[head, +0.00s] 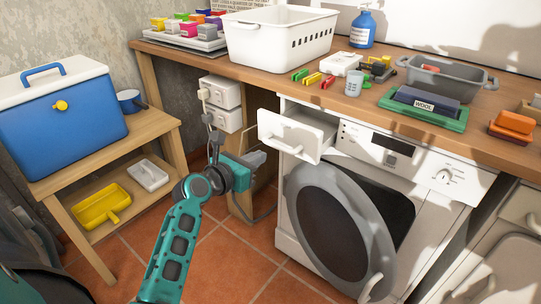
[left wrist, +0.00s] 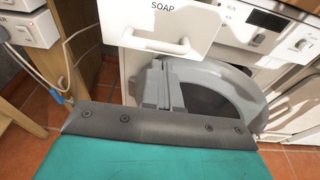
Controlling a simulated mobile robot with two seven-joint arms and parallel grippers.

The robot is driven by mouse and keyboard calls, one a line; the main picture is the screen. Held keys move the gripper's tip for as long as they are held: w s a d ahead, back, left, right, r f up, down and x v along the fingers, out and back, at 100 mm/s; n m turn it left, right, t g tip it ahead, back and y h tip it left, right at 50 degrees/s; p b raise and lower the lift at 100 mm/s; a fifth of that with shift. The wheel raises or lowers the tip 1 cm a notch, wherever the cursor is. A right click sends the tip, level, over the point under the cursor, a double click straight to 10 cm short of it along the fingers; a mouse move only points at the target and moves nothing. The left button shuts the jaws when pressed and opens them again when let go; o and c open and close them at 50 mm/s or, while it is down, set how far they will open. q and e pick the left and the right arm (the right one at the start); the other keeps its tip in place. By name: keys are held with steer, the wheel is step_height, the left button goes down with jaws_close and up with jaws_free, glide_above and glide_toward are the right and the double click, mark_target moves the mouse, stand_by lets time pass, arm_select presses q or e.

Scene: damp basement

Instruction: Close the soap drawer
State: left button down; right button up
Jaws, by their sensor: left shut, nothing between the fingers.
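The white soap drawer (head: 297,128) sticks out of the top left of the washing machine (head: 430,185). In the left wrist view the drawer front (left wrist: 192,18) bears the word SOAP and a white bar handle (left wrist: 155,45). My left gripper (head: 260,158) is left of the drawer front and lower in the head view, apparently clear of it. Its grey fingers (left wrist: 155,82) are shut and empty, and show just below the handle in the left wrist view. Whether they touch the handle is hard to tell. My right gripper is not in view.
The round grey washer door (head: 303,205) is below the drawer. The wooden worktop (head: 270,70) above carries a white basket (head: 275,38), a cup (head: 354,83) and a grey tub (head: 440,82). Sockets (head: 220,95) with a cable are behind my gripper. A cooler (head: 60,115) stands left.

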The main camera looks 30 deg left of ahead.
arm_select(q)
steer(key=b, duration=0.2)
glide_toward(287, 137)
steer(key=w+f, duration=0.2)
steer(key=shift+w+f, duration=0.2)
steer(key=shift+f, duration=0.1)
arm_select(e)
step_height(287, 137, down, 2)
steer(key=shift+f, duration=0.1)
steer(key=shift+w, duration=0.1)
arm_select(q)
steer(key=shift+w+p, duration=0.25)
steer(key=shift+p, duration=0.1)
steer(key=x, duration=0.3)
steer(key=r+p+x, duration=0.1)
steer(key=x, duration=0.2)
steer(key=r+p+x, duration=0.1)
steer(key=x, duration=0.2)
steer(key=shift+w+d, duration=0.2)
steer(key=shift+w, duration=0.05)
steer(key=shift+w+f, duration=0.1)
steer(key=shift+w, duration=0.1)
steer(key=shift+s, duration=0.1)
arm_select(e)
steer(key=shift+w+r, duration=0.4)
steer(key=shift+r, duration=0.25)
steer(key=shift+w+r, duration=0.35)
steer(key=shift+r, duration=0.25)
